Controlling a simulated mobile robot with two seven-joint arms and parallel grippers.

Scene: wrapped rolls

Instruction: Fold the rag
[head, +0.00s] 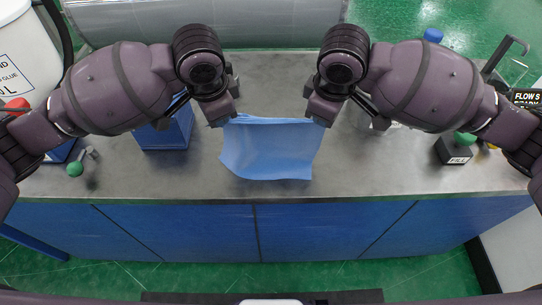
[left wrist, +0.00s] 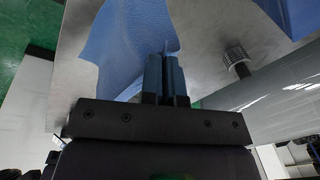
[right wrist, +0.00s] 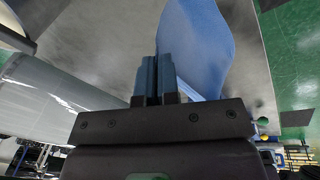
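The blue rag (head: 268,155) lies at the middle of the grey table, with its far edge stretched between my two grippers and seemingly raised. My left gripper (head: 222,118) is at the rag's far left corner. In the left wrist view its fingers (left wrist: 166,62) are close together, with the rag (left wrist: 135,40) bunched at their tips. My right gripper (head: 322,118) is at the far right corner. In the right wrist view its fingers (right wrist: 157,65) are close together, with the rag (right wrist: 195,45) running from their tips. The exact pinch points are partly hidden by the fingers.
A large grey wrapped roll (head: 130,22) lies along the back. A blue bin (head: 168,130) stands left of the rag. A white bucket (head: 25,55) is at the far left. A black box (head: 452,150) sits on the right.

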